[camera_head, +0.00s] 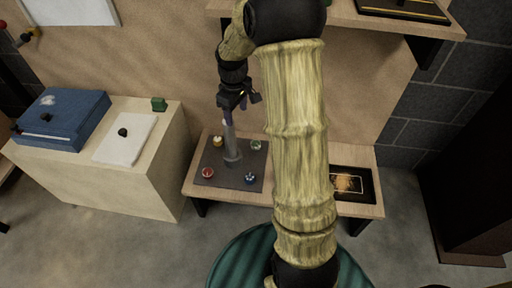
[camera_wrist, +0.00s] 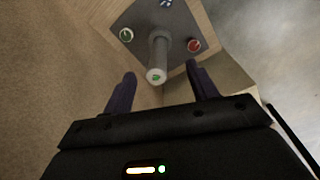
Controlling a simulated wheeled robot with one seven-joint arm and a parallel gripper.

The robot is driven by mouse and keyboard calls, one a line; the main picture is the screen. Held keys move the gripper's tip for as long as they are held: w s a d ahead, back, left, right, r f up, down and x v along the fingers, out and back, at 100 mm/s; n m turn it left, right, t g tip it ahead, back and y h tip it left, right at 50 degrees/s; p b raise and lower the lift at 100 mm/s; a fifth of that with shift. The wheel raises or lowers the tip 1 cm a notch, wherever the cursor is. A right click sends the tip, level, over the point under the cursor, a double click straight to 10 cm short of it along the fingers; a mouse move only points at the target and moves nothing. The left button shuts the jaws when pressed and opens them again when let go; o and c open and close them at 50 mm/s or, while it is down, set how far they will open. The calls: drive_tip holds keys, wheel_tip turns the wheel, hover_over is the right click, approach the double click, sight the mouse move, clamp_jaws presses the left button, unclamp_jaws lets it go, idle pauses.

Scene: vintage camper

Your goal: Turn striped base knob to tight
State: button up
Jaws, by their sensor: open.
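A dark square panel (camera_head: 238,181) lies on the low wooden bench. It carries a red knob (camera_head: 208,172), a blue knob (camera_head: 250,178), a green knob (camera_head: 256,145) and a yellowish knob (camera_head: 218,141) near its corners. A grey upright post (camera_head: 231,146) stands in the middle. Which knob has a striped base is too small to tell. My gripper (camera_head: 236,103) is above the post, open and empty. In the wrist view, the post's top (camera_wrist: 156,75), with a green mark, shows between the fingertips (camera_wrist: 161,73); the red (camera_wrist: 194,45) and green (camera_wrist: 127,35) knobs lie beyond.
A pale cabinet at the left (camera_head: 100,182) bears a blue case (camera_head: 62,119), a white board (camera_head: 127,141) and a small green block (camera_head: 159,104). A dark framed tray (camera_head: 366,183) lies on the bench's right. A shelf (camera_head: 345,14) overhangs the bench.

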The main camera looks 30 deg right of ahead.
sight(256, 143)
drive_tip(key=w+d+f+n+g+b, duration=0.1)
drive_tip(key=w+d+f+n+b, duration=0.3)
drive_tip(key=w+d+f, duration=0.5)
wheel_tip(256, 143, down, 4)
drive_tip(key=d+b, duration=0.1)
drive_tip(key=d, duration=0.1)
drive_tip(key=shift+w+d+y, duration=0.3)
drive_tip(key=f+b, duration=0.3)
drive_tip(key=f, duration=0.2)
drive_tip(key=f+b, duration=0.2)
drive_tip(key=f, duration=0.4)
drive_tip(key=f+b, duration=0.3)
drive_tip(key=f, duration=0.3)
drive_tip(key=shift+s+a+f+b, duration=0.2)
drive_tip(key=shift+s+a+b, duration=0.1)
drive_tip(key=shift+s, duration=0.1)
drive_tip(key=c, duration=1)
drive_tip(key=shift+r, duration=0.1)
